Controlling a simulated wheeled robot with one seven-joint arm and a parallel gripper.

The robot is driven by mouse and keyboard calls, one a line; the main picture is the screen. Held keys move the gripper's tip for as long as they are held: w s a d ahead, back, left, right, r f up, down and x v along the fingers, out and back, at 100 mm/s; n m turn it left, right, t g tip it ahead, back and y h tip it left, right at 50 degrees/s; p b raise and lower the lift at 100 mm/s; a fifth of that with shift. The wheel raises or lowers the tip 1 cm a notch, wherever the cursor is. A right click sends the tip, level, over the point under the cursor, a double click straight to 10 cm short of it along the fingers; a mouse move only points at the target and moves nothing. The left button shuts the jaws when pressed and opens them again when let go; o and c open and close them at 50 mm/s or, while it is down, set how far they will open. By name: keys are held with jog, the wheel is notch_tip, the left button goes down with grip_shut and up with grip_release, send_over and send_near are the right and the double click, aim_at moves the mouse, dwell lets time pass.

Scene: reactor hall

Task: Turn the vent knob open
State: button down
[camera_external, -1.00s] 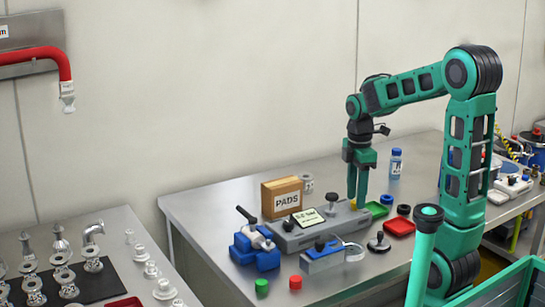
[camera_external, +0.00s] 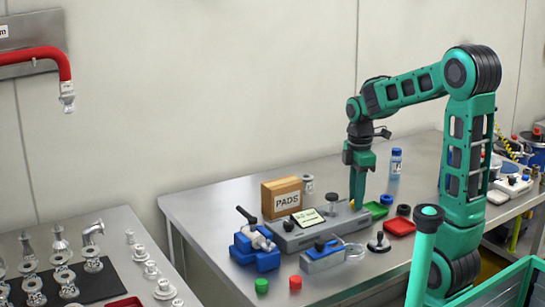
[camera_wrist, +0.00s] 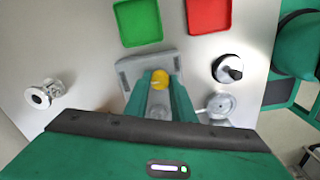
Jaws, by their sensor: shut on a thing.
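The vent knob is the yellow knob (camera_wrist: 160,78) at one end of a grey block (camera_wrist: 130,70) in the wrist view. In the external view the block (camera_external: 335,225) lies on the steel table with a display on it, and the yellow knob (camera_external: 352,204) shows barely at its right end. My gripper (camera_wrist: 161,83) points down and is shut on the knob, its two green fingers on either side. In the external view my gripper (camera_external: 357,203) stands over the block's right end. The fingers hide part of the knob.
A green tray (camera_wrist: 140,22) and a red tray (camera_wrist: 208,14) lie beyond the block. A black-knobbed disc (camera_wrist: 227,69) is nearby. A PADS box (camera_external: 282,198), a blue vise (camera_external: 254,250) and a blue bottle (camera_external: 395,165) stand around the table. The table's back left is clear.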

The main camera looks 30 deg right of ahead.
jog(key=m, duration=0.6)
jog(key=shift+w+r+m, duration=0.1)
jog(key=shift+m, duration=0.2)
jog(key=m, duration=0.3)
jog(key=shift+m, duration=0.4)
jog(key=m, duration=0.3)
jog(key=shift+m, duration=0.3)
jog(key=m, duration=1)
jog(key=shift+w+a+m, duration=0.1)
jog(key=shift+m, duration=0.3)
jog(key=c, duration=1.5)
grip_release()
